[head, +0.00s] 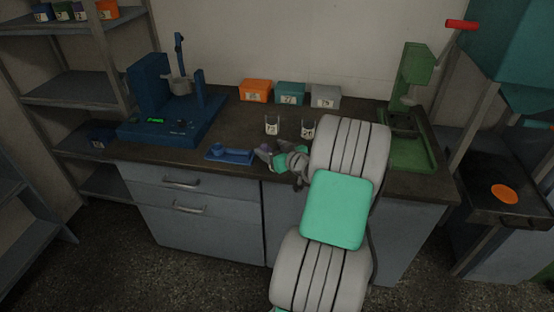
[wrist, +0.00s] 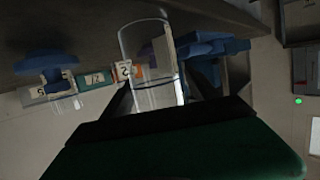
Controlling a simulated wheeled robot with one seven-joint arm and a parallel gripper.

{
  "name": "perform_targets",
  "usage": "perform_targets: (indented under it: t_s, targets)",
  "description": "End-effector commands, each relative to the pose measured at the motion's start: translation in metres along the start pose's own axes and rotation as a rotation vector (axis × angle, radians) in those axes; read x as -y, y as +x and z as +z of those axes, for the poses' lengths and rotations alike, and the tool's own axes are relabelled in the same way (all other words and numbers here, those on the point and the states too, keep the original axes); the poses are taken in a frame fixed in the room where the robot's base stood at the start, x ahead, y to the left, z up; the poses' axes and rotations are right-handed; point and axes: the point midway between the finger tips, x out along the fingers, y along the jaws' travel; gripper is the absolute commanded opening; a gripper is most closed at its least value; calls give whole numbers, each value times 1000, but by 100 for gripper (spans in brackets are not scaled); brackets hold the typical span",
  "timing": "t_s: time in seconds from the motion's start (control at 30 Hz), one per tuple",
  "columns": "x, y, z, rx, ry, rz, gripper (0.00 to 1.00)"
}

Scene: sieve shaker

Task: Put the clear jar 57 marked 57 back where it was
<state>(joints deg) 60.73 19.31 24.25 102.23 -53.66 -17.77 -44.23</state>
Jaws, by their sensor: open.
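In the wrist view a clear jar (wrist: 150,40) is between my gripper's two dark fingers; no number can be read on it, so I cannot tell if it is jar 57. My gripper (head: 264,151) is open, low over the counter's front, just right of a blue tray; it also shows in the wrist view (wrist: 158,98). A small purplish patch shows at its tips in the head view. Two other clear jars with white labels, a left one (head: 272,125) and a right one (head: 308,129), stand on the counter behind my gripper. Their labels are too small to read surely.
A blue scoop-shaped tray (head: 230,154) lies at the counter's front. The blue shaker (head: 150,95) stands left, a green press (head: 410,130) right. Orange (head: 256,91), teal (head: 290,94) and grey (head: 325,97) labelled boxes line the wall. The mid-counter left of the jars is clear.

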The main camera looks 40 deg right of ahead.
Motion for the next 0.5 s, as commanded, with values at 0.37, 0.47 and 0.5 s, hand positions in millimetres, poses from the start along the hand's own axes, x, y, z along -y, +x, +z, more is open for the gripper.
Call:
perform_targets:
  t_s: [0.37, 0.47, 0.5]
  targets:
    - [-2, -1, 0, 0, 1, 2, 42]
    - [-2, -1, 0, 1, 1, 2, 34]
    - [-2, -1, 0, 1, 1, 2, 31]
